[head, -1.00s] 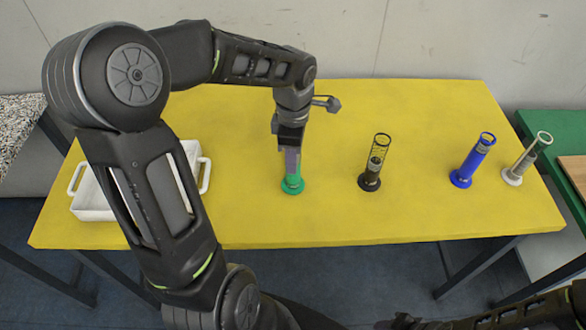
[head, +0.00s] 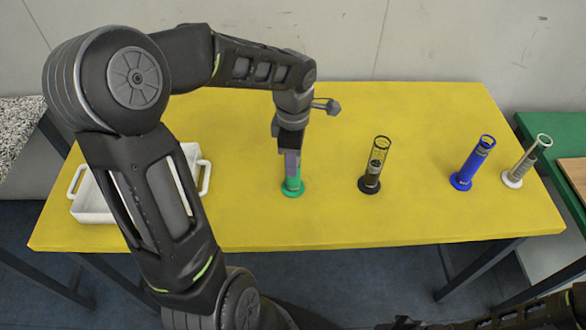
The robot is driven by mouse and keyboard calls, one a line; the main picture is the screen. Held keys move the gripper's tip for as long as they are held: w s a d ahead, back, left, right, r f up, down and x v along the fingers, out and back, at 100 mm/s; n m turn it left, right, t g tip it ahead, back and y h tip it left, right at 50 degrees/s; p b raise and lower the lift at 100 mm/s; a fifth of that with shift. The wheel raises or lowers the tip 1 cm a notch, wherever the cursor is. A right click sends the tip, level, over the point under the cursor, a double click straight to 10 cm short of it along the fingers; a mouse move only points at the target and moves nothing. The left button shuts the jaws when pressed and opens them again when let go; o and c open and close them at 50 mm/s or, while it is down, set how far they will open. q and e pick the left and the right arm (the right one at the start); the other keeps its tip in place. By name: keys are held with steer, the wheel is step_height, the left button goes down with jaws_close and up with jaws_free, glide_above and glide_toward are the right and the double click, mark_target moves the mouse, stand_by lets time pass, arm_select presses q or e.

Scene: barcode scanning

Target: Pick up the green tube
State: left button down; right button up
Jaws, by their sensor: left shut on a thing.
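The green tube (head: 292,188) stands upright on the yellow table, left of the other tubes. Its round base and lower body show; its upper part is hidden by my left gripper. My left gripper (head: 291,164) points down over the tube from above and is shut on it. The base appears to rest on the table. My right gripper is not in view; only part of an arm shows at the bottom right.
On the yellow table (head: 330,225) stand a black tube (head: 371,174), a blue tube (head: 470,165) and a white tube (head: 519,172), all to the right. A white tray (head: 93,213) sits at the left, partly behind my left arm. A green table (head: 555,123) is at the right edge.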

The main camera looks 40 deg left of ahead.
arm_select(q)
step_height(320, 180, up, 10)
steer(key=shift+r+b, duration=0.1)
steer(key=shift+b, duration=0.35)
stand_by(0.6)
